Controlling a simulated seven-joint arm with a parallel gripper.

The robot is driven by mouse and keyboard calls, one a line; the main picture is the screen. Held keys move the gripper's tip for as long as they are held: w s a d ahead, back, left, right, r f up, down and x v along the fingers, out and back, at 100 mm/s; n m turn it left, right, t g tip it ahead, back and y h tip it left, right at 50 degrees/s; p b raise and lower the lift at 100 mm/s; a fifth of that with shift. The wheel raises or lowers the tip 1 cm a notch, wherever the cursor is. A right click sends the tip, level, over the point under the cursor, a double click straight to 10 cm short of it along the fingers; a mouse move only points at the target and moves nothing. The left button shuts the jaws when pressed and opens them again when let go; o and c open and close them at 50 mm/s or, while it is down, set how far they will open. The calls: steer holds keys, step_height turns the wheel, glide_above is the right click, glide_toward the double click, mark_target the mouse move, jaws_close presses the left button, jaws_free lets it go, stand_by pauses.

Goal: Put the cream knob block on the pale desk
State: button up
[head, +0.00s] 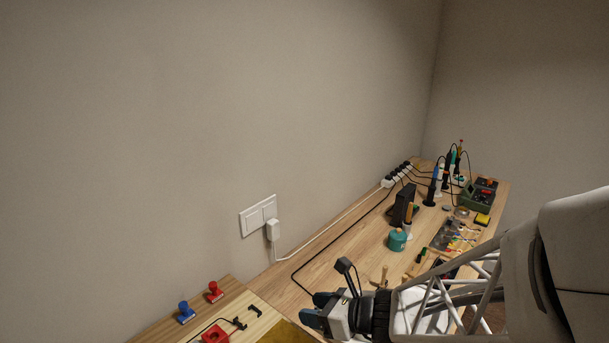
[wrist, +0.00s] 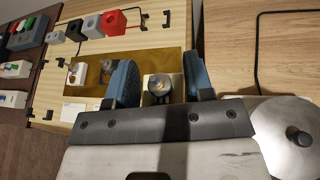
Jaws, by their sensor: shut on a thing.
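The cream knob block (wrist: 158,97), with a round metal knob on top, sits between the two blue fingers of my gripper (wrist: 160,85) in the wrist view. The gripper is shut on it. In the head view my gripper (head: 318,312) is at the bottom centre, near the desk's front left; the block is hidden there. The pale wooden desk (head: 345,250) runs back to the right in the head view. Wood also shows at the right in the wrist view (wrist: 228,55). I cannot tell how high the block is above the surface below.
A pale board (wrist: 60,98) with a gold mat (wrist: 150,65), a red block (wrist: 113,22) and grey blocks lies at left. A silver disc (wrist: 285,138) is at lower right. A black cable (head: 305,265), teal jar (head: 397,240) and tools occupy the desk, with bare wood between.

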steer(key=w+d+f, duration=0.3)
steer(key=w+d, duration=0.1)
steer(key=w, duration=1.1)
steer(key=w+d+f, duration=0.3)
steer(key=w+d, duration=0.1)
steer(key=w, duration=1.2)
steer(key=w+d+f, duration=0.3)
steer(key=w+d, duration=0.1)
steer(key=w, duration=1.1)
steer(key=shift+w+f, duration=0.2)
steer(key=shift+f, duration=0.1)
glide_above(332, 247)
steer(key=shift+w+f, duration=0.1)
steer(key=shift+f, duration=2.95)
steer(key=shift+f, duration=1.85)
steer(key=shift+f, duration=0.1)
steer(key=o, duration=0.9)
